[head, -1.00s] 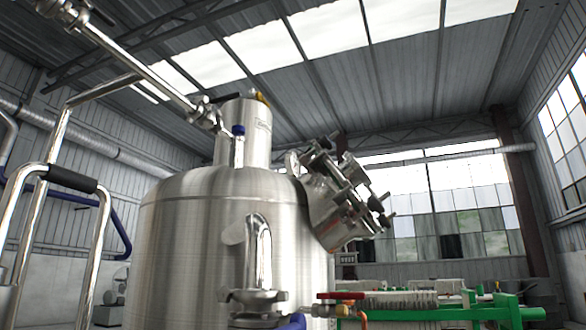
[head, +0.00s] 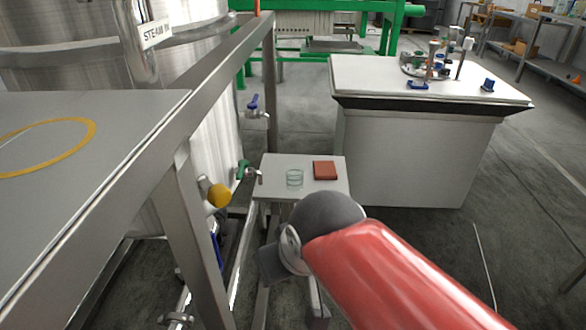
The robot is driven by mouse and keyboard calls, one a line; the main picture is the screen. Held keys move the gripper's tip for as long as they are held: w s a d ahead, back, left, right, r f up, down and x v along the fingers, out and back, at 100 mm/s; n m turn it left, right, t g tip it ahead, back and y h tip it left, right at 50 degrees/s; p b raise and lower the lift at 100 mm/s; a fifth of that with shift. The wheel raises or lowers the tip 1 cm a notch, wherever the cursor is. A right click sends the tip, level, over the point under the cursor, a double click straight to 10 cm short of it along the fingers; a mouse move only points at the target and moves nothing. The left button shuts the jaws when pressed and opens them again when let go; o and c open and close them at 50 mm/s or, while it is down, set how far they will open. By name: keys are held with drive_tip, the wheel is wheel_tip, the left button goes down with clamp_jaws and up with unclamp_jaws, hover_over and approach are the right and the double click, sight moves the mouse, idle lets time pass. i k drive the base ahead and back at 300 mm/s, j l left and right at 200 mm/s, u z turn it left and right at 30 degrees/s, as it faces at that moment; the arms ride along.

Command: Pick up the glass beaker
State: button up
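The glass beaker (head: 294,179) is small, clear and upright. It stands on a small grey side table (head: 279,164) near the middle of the head view, left of a red-brown block. My red and dark grey arm reaches in from the lower right, in front of the table's near side. A dark part of my arm's end shows below the table top, but the fingertips cannot be made out. The arm's end is apart from the beaker in the picture.
The red-brown block (head: 325,170) lies beside the beaker. A tap with a green handle (head: 243,169) and a yellow knob (head: 219,195) are just left of the table. A steel platform (head: 90,220) fills the left. A white cabinet (head: 405,155) stands at right, with open floor beyond.

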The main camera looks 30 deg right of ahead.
sight(294, 173)
drive_tip(key=i+l+u, duration=0.2)
drive_tip(key=l, duration=0.15)
drive_tip(key=i+l+u, duration=0.15)
drive_tip(key=l, duration=0.25)
drive_tip(key=l+u, duration=0.2)
drive_tip(key=l, duration=0.15)
drive_tip(key=i+l+u, duration=0.2)
drive_tip(key=l, duration=0.25)
drive_tip(key=k+j, duration=0.05)
drive_tip(key=k, duration=0.05)
